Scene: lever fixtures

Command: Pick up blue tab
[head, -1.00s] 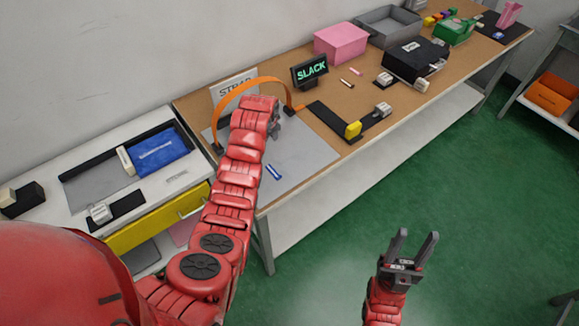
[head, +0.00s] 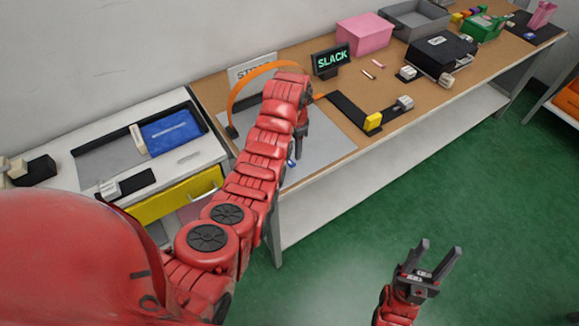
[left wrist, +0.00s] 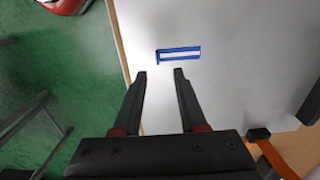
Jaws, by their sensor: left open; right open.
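The blue tab (left wrist: 179,54) lies on the pale grey mat (left wrist: 240,75) in the left wrist view; it is a thin strip with a white middle. In the head view only a bit of the tab (head: 291,163) shows past my left arm. My left gripper (left wrist: 161,72) is open and empty. Its fingertips point at the mat just short of the tab, with the tab ahead and slightly right; they look apart from it. In the head view my left gripper (head: 301,142) hangs over the mat. My right gripper (head: 440,248) is open and empty over the green floor.
An orange strap (head: 240,94) arches over the mat behind my left arm. A SLACK display (head: 331,60), a black fixture with a yellow block (head: 373,121) and a pink box (head: 364,35) stand on the bench. A white cabinet with a yellow drawer (head: 175,196) is at left.

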